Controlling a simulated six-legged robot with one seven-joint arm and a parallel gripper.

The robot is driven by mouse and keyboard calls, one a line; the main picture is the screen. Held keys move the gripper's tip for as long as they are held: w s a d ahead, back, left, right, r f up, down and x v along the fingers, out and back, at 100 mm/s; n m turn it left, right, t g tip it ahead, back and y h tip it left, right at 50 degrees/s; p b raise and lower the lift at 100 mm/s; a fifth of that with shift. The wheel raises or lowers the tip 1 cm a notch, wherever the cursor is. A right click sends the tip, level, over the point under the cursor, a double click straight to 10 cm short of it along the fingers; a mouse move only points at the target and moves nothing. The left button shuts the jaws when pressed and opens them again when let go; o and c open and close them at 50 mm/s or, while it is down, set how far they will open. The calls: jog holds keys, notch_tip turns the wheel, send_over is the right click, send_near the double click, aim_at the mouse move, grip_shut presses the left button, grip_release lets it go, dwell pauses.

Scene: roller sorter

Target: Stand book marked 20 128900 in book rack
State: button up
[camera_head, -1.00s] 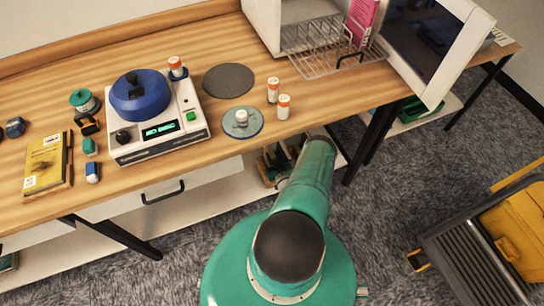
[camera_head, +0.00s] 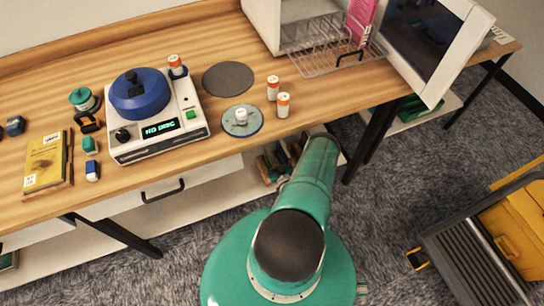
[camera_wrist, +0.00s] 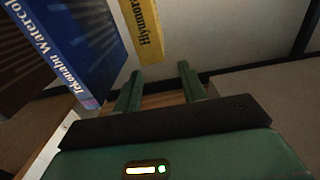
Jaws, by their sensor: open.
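My gripper (camera_wrist: 159,75) is open in the wrist view, its two green fingers apart and nothing between them. A yellow book (camera_wrist: 142,28) with dark spine lettering is just beyond the fingertips. A blue book (camera_wrist: 72,45) with white lettering is to its left. In the head view, a yellow book (camera_head: 45,162) with a white label lies flat on the bench at the left. A wire rack (camera_head: 318,60) at the back right holds a pink item (camera_head: 361,18) upright. The number 20 128900 is not readable on any book. My gripper is hidden in the head view.
Several books (camera_head: 272,165) show on the low shelf beneath the bench, partly behind my arm. A white device with a blue lid (camera_head: 140,94), two orange-capped bottles (camera_head: 283,105) and a grey disc (camera_head: 228,79) are on the bench. A yellow cart (camera_head: 510,235) stands at the right.

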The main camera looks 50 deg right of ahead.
jog(key=v, duration=0.9)
jog(key=shift+s, duration=0.25)
